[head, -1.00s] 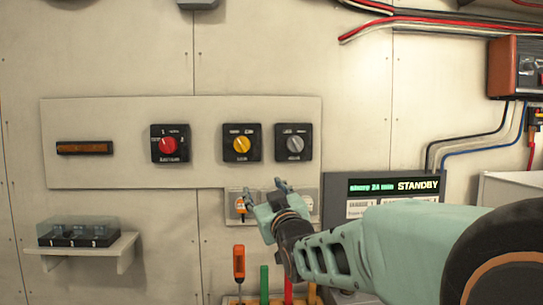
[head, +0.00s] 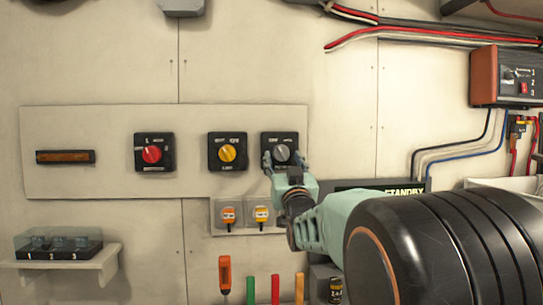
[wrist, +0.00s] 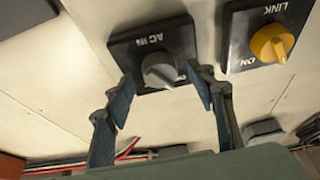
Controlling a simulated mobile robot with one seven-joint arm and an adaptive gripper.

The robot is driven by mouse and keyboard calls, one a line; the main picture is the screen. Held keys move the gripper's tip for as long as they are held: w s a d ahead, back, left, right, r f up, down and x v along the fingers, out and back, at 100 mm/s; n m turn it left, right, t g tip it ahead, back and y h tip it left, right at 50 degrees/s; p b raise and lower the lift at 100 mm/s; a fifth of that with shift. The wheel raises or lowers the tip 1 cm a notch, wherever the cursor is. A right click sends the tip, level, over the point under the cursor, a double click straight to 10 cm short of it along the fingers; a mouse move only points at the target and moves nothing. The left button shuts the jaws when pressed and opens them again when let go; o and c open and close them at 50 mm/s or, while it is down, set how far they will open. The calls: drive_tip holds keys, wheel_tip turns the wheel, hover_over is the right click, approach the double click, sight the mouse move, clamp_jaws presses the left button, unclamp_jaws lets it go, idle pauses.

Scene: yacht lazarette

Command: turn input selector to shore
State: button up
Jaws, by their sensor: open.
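The input selector is a grey knob (head: 281,153) on a black square plate, the rightmost of three rotary switches on the pale wall panel (head: 100,190). In the wrist view its plate reads "AC IN" upside down, and the grey knob (wrist: 160,70) shows between the fingertips. My gripper (head: 285,160) is open in front of this knob, with one finger to each side; I cannot tell whether either finger touches it. The gripper partly covers the lower part of the plate in the head view.
A yellow knob (head: 227,154) marked LINK sits close to the left, and a red knob (head: 152,154) beyond it. Orange and yellow toggles (head: 245,215) lie below. A STANDBY display (head: 400,190) is partly behind my arm. Upright tools (head: 225,275) stand lower down.

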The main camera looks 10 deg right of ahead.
drive_tip(key=shift+w+r, duration=0.3)
drive_tip(key=shift+w, duration=0.35)
drive_tip(key=c, duration=1.2)
drive_tip(key=shift+o, duration=0.2)
